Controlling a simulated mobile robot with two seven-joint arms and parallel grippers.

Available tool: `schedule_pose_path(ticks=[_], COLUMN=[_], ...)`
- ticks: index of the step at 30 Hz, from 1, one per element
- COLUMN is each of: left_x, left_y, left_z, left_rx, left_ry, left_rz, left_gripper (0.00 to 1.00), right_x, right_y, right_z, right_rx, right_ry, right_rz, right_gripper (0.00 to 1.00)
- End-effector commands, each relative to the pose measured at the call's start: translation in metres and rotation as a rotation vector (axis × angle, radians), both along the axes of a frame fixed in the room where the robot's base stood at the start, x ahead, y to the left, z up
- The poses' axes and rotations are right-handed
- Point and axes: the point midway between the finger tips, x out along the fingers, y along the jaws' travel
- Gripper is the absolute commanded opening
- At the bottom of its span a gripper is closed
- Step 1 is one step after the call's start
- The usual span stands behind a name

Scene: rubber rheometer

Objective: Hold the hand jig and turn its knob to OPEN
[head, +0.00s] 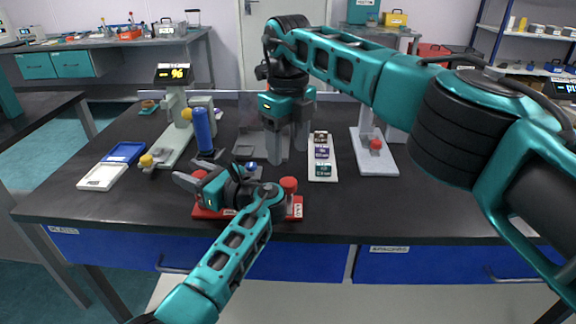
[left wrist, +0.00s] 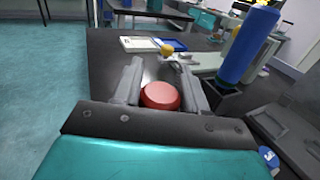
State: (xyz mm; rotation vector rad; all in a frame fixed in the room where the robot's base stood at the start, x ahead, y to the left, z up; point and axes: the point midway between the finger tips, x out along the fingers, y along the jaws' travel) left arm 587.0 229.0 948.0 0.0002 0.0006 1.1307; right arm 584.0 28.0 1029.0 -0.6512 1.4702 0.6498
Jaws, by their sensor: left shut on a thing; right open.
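A low red fixture (head: 296,211), which seems to be the hand jig, sits near the table's front edge. A red round knob (head: 289,185) stands at its right end. My left gripper (head: 192,183) is shut on a red round part at the left end; this red part (left wrist: 161,96) shows between both fingers in the left wrist view. My left wrist covers the fixture's middle, and no OPEN mark is readable. My right gripper (head: 288,154) is open and points down behind the fixture, with nothing seen between its fingers.
A blue cylinder (head: 203,130) stands behind my left gripper, beside a grey-green instrument with a yellow display (head: 173,74). A white and blue tray (head: 113,166) lies left. A strip of small labelled pots (head: 322,170) and a grey stand with a red knob (head: 375,145) are right.

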Motion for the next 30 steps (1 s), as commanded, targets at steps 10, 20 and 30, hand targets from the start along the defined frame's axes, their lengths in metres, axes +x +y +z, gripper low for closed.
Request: schedule_pose_path(ticks=[10,20,30], left_x=[0.0,0.0,0.0], left_y=[0.0,0.0,0.0], left_z=[0.0,0.0,0.0], left_rx=[0.0,0.0,0.0], left_ry=[0.001,0.001,0.001], left_rz=[0.0,0.0,0.0], left_gripper=[0.01,0.01,0.66], right_x=[0.0,0.0,0.0], right_y=[0.001,0.001,0.0], right_z=[0.043,0.045,0.045], right_rx=[0.001,0.001,0.001], right_ry=[-0.001,0.001,0.001], right_rz=[0.001,0.001,0.001], right_gripper=[0.63,0.63,0.63])
